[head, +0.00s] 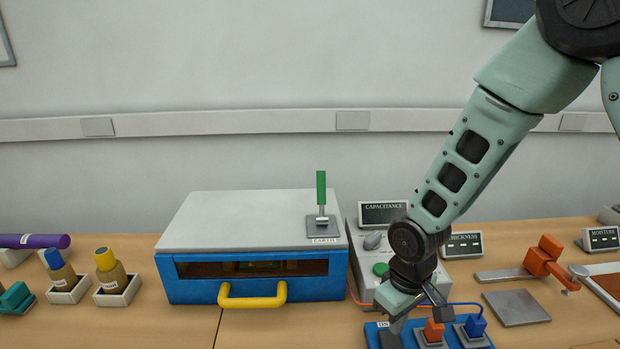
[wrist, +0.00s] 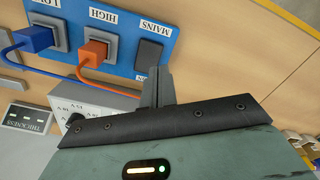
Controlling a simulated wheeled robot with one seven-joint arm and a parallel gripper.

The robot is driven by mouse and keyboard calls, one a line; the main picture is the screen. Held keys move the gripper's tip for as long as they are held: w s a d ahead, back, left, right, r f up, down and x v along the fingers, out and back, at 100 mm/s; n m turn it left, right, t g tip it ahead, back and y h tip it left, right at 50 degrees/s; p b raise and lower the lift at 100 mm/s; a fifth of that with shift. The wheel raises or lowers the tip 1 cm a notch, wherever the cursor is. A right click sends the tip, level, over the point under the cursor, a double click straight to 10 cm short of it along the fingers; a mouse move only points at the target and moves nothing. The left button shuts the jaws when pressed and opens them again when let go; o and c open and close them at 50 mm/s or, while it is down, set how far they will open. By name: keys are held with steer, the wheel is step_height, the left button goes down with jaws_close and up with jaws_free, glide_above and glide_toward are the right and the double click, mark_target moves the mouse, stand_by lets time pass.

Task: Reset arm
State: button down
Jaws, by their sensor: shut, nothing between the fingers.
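My gripper (head: 397,323) hangs at the lower right in the head view, just above the left end of the blue socket panel (head: 373,334). In the wrist view its fingers (wrist: 158,84) are together and empty, with the tips close to the dark MAINS switch (wrist: 149,54) on the panel. I cannot tell whether the tips touch the switch. My arm reaches down from the upper right and hides part of the grey capacitance meter (head: 366,287). An orange plug (head: 434,330) and a blue plug (head: 475,325) sit in sockets on the panel.
Left of the gripper stands a blue box (head: 195,291) with a yellow handle (head: 252,302) and a green-handled EARTH lever (head: 321,190) on its lid. A metal plate (head: 515,307) and an orange clamp (head: 544,257) lie to the right. Cables run behind the panel.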

steer(key=s+a+r+b, duration=0.1)
steer(key=s+r, duration=0.2)
steer(key=s, duration=0.3)
steer(key=s+a+r+n+b, duration=0.1)
steer(key=s+a+r+b, duration=0.1)
steer(key=s, duration=0.4)
steer(key=s+a+r+b, duration=0.1)
steer(key=s+r+b, duration=0.1)
steer(key=s+r, duration=0.2)
steer(key=s, duration=0.2)
steer(key=shift+s+a+r+n, duration=0.15)
steer(key=shift+s+a+n, duration=0.15)
steer(key=shift+a, duration=0.1)
